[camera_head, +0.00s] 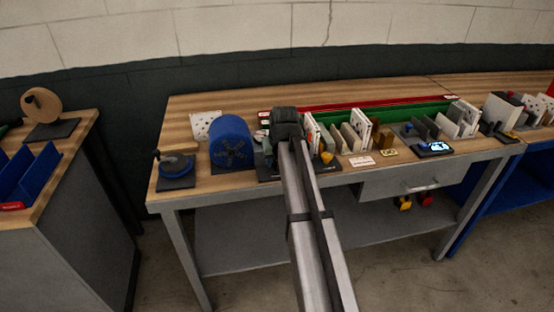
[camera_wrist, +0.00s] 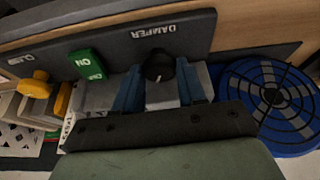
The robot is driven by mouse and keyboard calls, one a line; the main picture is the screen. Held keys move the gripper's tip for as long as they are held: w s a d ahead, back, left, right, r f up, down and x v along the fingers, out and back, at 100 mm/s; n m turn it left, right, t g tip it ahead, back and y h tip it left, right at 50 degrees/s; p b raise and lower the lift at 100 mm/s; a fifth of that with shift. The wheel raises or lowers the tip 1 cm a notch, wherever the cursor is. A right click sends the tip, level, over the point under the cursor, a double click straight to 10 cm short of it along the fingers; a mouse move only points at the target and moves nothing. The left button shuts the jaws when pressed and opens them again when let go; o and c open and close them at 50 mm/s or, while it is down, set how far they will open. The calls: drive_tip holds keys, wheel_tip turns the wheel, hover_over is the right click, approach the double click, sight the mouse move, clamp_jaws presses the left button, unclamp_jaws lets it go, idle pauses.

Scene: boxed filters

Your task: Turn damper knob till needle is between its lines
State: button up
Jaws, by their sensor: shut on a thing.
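In the wrist view, the damper knob (camera_wrist: 158,67) is black with a pale mark and sits below an upside-down "DAMPER" label (camera_wrist: 154,31) on a dark panel (camera_wrist: 195,28). My gripper (camera_wrist: 160,82) is shut on the knob, with a blue finger at each side of it. In the head view, my gripper (camera_head: 286,124) is at the front of the bench, right of the blue fan drum, and hides the knob. I cannot make out a needle or its lines in either view.
The blue fan (camera_wrist: 270,98) lies close to the right in the wrist view; its drum shows in the head view (camera_head: 231,143). A green "ON" switch (camera_wrist: 87,63) and a yellow knob (camera_wrist: 36,84) are left of the damper knob. Upright filters (camera_head: 358,124) stand right of my gripper.

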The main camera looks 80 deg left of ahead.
drive_tip(key=shift+m, duration=0.3)
drive_tip(key=m+t, duration=0.1)
drive_tip(key=m, duration=0.1)
drive_tip(key=m+t, duration=0.1)
drive_tip(key=m, duration=0.2)
drive_tip(key=shift+s+a+m+h, duration=0.1)
drive_tip(key=shift+s+m+h, duration=0.1)
drive_tip(key=shift+m+h, duration=0.1)
drive_tip(key=m+t, duration=0.1)
drive_tip(key=m, duration=0.1)
drive_tip(key=m+h, duration=0.1)
drive_tip(key=m, duration=0.1)
drive_tip(key=shift+s+m+t, duration=0.1)
drive_tip(key=shift+m+t, duration=0.2)
drive_tip(key=shift+t, duration=0.1)
drive_tip(key=o, duration=1)
drive_tip(key=shift+a, duration=0.1)
